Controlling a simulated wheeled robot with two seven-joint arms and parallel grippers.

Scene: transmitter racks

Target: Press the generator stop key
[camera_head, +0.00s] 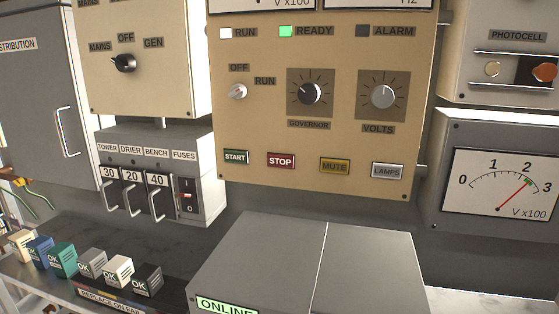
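The red STOP key (281,160) is on the lower part of the tan generator panel (330,140), near the middle of the view. The green START key (236,157) is to its left and the yellow MUTE key (335,166) to its right. Nothing covers the STOP key. The green READY lamp (286,31) is lit; the RUN lamp (226,33) looks white and the ALARM lamp (362,31) dark. The small OFF/RUN knob (238,92) is above the START key. Neither of my grippers shows in the view.
A grey box (260,262) with an ONLINE label juts out below the panel. A grey fuse box (190,165) with handles is at the left. Several small OK blocks (92,263) stand at lower left. A meter (505,180) is at the right. The space before the keys looks clear.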

